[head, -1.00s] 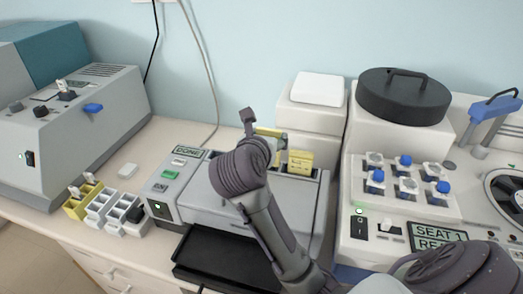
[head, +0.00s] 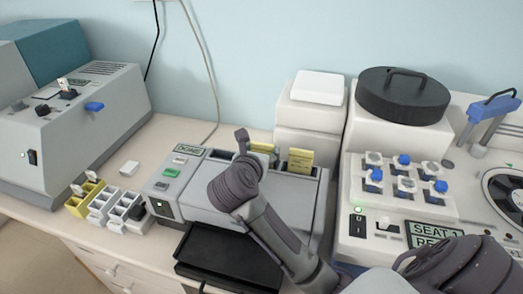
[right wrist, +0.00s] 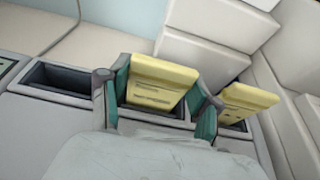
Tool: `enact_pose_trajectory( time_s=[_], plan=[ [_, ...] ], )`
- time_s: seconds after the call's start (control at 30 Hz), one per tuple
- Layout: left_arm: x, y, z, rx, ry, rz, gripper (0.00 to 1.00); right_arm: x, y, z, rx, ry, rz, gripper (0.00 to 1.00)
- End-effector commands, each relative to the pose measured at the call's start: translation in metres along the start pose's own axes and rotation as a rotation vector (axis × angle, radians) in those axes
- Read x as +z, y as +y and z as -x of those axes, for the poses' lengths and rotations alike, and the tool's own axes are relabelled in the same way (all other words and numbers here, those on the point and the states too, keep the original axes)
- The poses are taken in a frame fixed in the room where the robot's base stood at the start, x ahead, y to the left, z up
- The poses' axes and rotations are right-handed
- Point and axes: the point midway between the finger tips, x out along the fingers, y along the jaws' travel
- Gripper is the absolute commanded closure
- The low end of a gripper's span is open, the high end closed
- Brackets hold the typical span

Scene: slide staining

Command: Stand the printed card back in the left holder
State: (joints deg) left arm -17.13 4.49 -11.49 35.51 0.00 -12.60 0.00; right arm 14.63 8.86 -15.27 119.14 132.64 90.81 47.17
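The yellow printed card (right wrist: 160,88) stands between the two teal-padded fingers of my right gripper (right wrist: 160,100) in the right wrist view. It leans slightly, and its lower end is at a dark holder slot (right wrist: 152,114). Whether it rests on the slot's bottom is hidden. In the head view the card (head: 262,148) shows partly behind my right gripper (head: 248,146). A second yellow card (head: 299,160) stands in the holder to the right; it also shows in the right wrist view (right wrist: 246,101). My left gripper is not in view.
An empty dark slot (right wrist: 62,78) lies left of the gripper. White stacked boxes (head: 311,115) stand close behind the cards. A black tray (head: 228,258) sits in front of the grey machine. A device with blue-capped knobs (head: 403,161) stands to the right.

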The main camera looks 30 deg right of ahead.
Motion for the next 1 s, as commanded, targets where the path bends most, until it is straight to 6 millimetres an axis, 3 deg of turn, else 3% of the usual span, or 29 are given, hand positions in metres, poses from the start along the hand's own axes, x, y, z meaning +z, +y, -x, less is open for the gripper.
enact_pose_trajectory(
  time_s=[0.03, 0.1, 0.53, 1.0],
  plan=[
    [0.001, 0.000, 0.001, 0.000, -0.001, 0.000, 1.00, 0.000, 0.000, 0.000, -0.001, 0.000, 0.000, 0.26],
    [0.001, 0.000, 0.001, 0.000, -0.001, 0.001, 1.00, 0.001, 0.000, 0.000, -0.001, 0.000, 0.001, 0.14],
    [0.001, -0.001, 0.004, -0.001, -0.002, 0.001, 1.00, 0.004, 0.001, 0.005, 0.002, -0.001, 0.000, 0.14],
    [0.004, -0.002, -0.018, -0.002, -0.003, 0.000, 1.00, 0.002, 0.001, 0.097, 0.004, 0.003, -0.003, 0.14]
  ],
)
